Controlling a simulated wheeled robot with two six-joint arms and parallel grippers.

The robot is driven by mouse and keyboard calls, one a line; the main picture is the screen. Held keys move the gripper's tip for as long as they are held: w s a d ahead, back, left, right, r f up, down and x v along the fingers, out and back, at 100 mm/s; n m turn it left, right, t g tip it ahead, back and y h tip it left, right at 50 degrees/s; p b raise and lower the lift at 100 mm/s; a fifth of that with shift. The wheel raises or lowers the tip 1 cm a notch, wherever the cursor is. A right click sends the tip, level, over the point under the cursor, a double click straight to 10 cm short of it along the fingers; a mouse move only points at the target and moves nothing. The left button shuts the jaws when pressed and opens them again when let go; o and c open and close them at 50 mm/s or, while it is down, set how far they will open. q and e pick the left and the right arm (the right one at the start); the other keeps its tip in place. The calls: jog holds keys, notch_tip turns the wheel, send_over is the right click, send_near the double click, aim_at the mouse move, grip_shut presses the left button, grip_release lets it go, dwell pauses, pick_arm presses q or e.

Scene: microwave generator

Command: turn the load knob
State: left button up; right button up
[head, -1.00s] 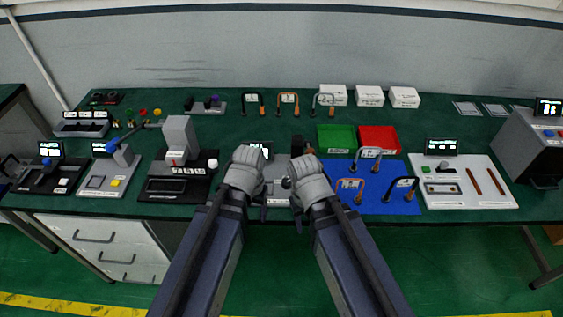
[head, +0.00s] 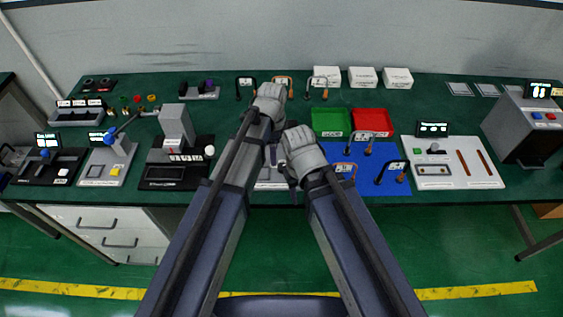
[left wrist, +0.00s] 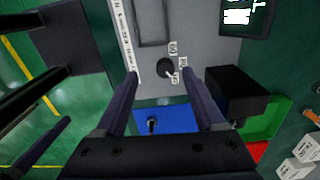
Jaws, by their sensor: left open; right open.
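The black round knob (left wrist: 166,68), with small white labels around it, sits on a grey panel (left wrist: 205,45) in the left wrist view. The labels are too small to read surely. My left gripper (left wrist: 161,76) is open, with one finger on each side of the knob in the picture. I cannot tell how far above the panel the fingertips are. In the head view my left gripper (head: 270,97) reaches over the grey panel, and my right gripper (head: 300,150) is beside it on the right. The hands and arms hide the knob and most of the panel there.
A black box (left wrist: 238,92) stands close to the panel. A blue mat (head: 370,182) with handled leads lies right of my right gripper. Green (head: 330,120) and red (head: 372,121) trays are behind it.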

aim_at(281, 166)
pick_arm(q)
jog(key=d+m, duration=0.1)
jog(key=w+d+m, duration=0.1)
jog(key=shift+d+m, duration=0.15)
jog(key=shift+m, duration=0.15)
notch_tip(281, 166, down, 8)
jog(key=b, duration=0.8)
jog(key=shift+r, duration=0.1)
jog(key=shift+s, duration=0.1)
jog(key=shift+c, duration=0.3)
grip_shut()
